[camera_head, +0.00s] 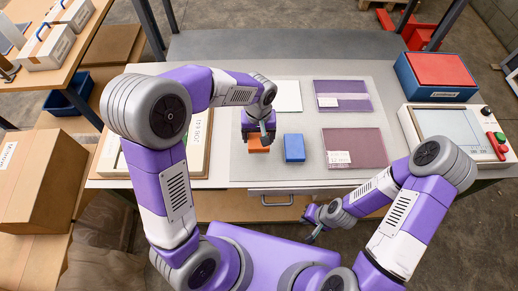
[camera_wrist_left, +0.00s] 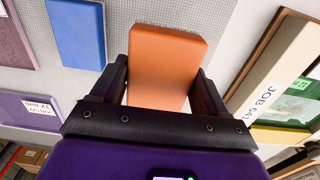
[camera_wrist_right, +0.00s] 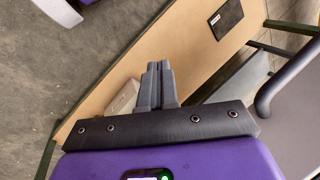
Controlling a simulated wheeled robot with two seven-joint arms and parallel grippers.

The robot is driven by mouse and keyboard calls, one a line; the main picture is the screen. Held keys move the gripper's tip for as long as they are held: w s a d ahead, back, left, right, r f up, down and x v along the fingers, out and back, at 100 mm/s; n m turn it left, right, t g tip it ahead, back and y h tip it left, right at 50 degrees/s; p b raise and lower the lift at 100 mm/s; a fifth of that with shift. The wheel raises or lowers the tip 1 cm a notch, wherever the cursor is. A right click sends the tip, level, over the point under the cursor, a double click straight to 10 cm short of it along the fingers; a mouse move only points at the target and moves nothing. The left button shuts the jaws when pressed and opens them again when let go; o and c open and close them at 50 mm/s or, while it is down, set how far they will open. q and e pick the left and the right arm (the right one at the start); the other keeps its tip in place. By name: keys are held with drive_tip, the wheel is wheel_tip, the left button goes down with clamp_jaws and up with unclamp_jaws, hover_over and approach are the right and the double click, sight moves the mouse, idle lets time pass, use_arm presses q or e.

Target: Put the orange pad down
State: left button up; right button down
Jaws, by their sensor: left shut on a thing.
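The orange pad (camera_head: 258,148) is at my left gripper (camera_head: 258,135), on or just above the grey mat (camera_head: 240,178) on the table. In the left wrist view the orange pad (camera_wrist_left: 166,62) lies between the two dark fingers of my left gripper (camera_wrist_left: 163,88), which is shut on it. Whether the pad touches the mat is not clear. A blue pad (camera_head: 294,148) lies just right of it on the mat, and it also shows in the left wrist view (camera_wrist_left: 77,35). My right gripper (camera_head: 314,236) is in front of the table's front edge, fingers together and empty in the right wrist view (camera_wrist_right: 155,85).
Two purple panels with labels, the upper (camera_head: 342,96) and the lower (camera_head: 354,148), lie on the mat's right. A white sheet (camera_head: 287,96) lies behind the blue pad. A red-topped box (camera_head: 436,76) and a device with buttons (camera_head: 452,133) stand at the right.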

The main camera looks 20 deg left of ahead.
sight(259, 142)
use_arm(q)
drive_tip(key=f, duration=0.3)
drive_tip(key=shift+w+f, duration=0.2)
drive_tip(key=shift+s+f+b, duration=0.1)
drive_tip(key=shift+f+b, duration=0.25)
drive_tip(key=shift+f, duration=0.2)
drive_tip(key=shift+f+b, duration=0.35)
drive_tip(key=shift+f, duration=1.2)
